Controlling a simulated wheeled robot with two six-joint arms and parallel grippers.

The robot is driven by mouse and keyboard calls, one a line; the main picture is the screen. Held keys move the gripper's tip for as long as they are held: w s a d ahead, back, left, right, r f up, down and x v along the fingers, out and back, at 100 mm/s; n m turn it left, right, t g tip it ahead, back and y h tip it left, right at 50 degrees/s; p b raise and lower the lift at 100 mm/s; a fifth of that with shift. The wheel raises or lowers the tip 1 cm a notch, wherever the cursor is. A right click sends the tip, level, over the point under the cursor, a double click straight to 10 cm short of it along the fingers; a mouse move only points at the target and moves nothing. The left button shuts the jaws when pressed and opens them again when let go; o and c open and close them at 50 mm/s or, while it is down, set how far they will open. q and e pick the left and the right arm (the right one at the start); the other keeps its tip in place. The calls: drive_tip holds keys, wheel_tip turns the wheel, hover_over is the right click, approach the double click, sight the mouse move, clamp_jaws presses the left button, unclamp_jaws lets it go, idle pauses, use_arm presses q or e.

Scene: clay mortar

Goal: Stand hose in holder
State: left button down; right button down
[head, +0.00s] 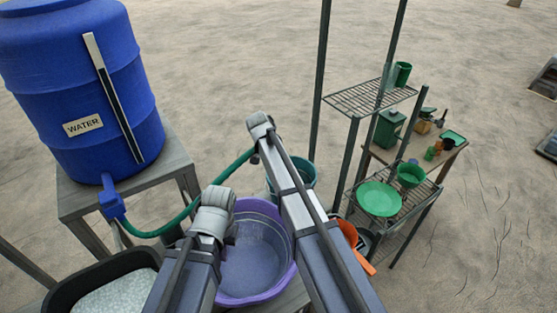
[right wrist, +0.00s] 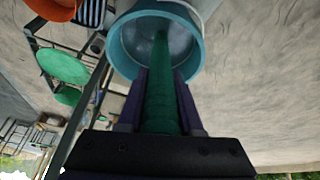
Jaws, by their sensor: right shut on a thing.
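A green hose (head: 190,213) runs from the tap (head: 111,203) of the blue water barrel (head: 80,75) up to my right gripper (head: 257,155). In the right wrist view, my right gripper (right wrist: 160,88) is shut on the hose (right wrist: 161,100), whose far part overlaps the open mouth of a teal bucket (right wrist: 125,45). I cannot tell whether its end is inside. The teal bucket (head: 305,174) is partly behind my right arm in the head view. My left gripper (head: 231,236) hangs over the purple tub (head: 277,281); its jaws are mostly hidden. I cannot make out a separate holder.
A wooden stand (head: 75,203) carries the barrel. A black tub (head: 85,280) with pale contents is at the lower left. A metal rack (head: 362,98) with green dishes (head: 379,199) stands to the right, beside an orange tool (head: 348,232). Open ground lies beyond.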

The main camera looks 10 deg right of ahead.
drive_tip(key=p+v, duration=0.2)
drive_tip(key=v, duration=0.1)
drive_tip(key=p+v, duration=0.2)
drive_tip(key=p, duration=0.1)
drive_tip(key=p+v, duration=0.2)
drive_tip(key=v, duration=0.1)
drive_tip(key=shift+w+d+r, duration=0.15)
drive_tip(key=shift+d+r, duration=0.05)
drive_tip(key=shift+r, duration=0.3)
drive_tip(key=shift+f, duration=0.1)
idle(0.3)
